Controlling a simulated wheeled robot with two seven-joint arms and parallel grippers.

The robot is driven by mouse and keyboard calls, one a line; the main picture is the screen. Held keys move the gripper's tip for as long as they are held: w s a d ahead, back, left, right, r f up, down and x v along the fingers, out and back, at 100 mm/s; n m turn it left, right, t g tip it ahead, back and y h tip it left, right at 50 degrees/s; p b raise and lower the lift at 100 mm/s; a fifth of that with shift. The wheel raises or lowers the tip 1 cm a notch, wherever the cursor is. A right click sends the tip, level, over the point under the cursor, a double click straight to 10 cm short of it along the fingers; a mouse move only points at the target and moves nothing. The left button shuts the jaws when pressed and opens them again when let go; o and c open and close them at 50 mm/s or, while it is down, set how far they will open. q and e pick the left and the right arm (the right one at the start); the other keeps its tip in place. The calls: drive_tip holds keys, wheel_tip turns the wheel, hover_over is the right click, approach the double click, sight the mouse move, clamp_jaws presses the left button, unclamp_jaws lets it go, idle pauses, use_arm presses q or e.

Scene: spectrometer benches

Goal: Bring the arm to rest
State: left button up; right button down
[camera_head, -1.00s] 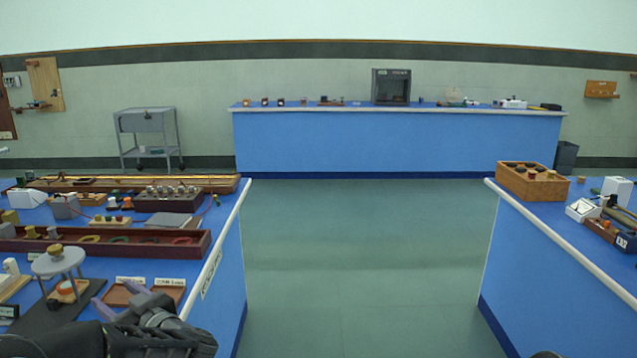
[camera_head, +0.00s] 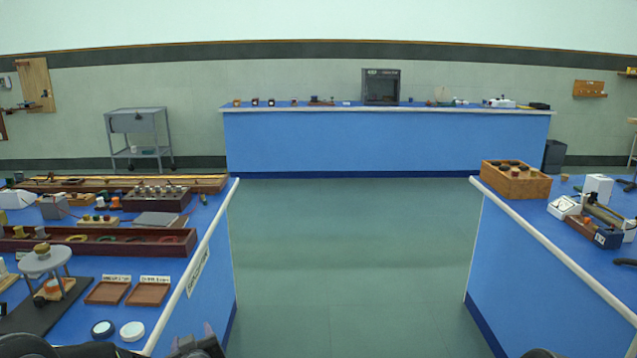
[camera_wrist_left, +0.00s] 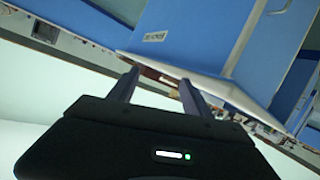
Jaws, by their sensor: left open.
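My left gripper (camera_head: 200,340) shows at the bottom edge of the head view, beside the front edge of the left blue bench (camera_head: 205,235). Its purple fingertips are apart with nothing between them. In the left wrist view the two fingers (camera_wrist_left: 157,88) stand apart and empty, with the bench's pale rim beyond them. A small dark part at the bottom edge, right of the middle, may belong to my right arm; the right gripper itself is not seen.
The left bench holds a grey three-legged stand (camera_head: 44,262), two brown trays (camera_head: 148,293), a white disc (camera_head: 132,331) and a long dark red rack (camera_head: 100,243). A wooden box (camera_head: 515,181) stands on the right bench. The green floor (camera_head: 350,260) between the benches is clear.

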use_arm(q)
drive_tip(key=s+d+f+m+g+h+p, duration=0.1)
drive_tip(key=s+d+f+m+g+h, duration=0.2)
drive_tip(key=s+d+f, duration=0.5)
drive_tip(key=s+d+f+m+g+h+p, duration=0.1)
drive_tip(key=s+d+f+g+h, duration=0.25)
drive_tip(key=s+d+f, duration=0.5)
drive_tip(key=s+d+f+g+h+p, duration=0.1)
drive_tip(key=s+f+g, duration=0.1)
drive_tip(key=s, duration=0.5)
drive_tip(key=s+d+f+m+g+h+p, duration=0.1)
drive_tip(key=s+d+f+g, duration=0.1)
drive_tip(key=s, duration=0.5)
drive_tip(key=s+d+f+g+h+p, duration=0.1)
drive_tip(key=s+f+g, duration=0.1)
drive_tip(key=s+f, duration=0.2)
drive_tip(key=s, duration=0.3)
drive_tip(key=shift+d+f+m+p, duration=0.2)
drive_tip(key=shift+d+m+p, duration=0.1)
drive_tip(key=shift+d+p, duration=0.05)
drive_tip(key=shift+w, duration=0.1)
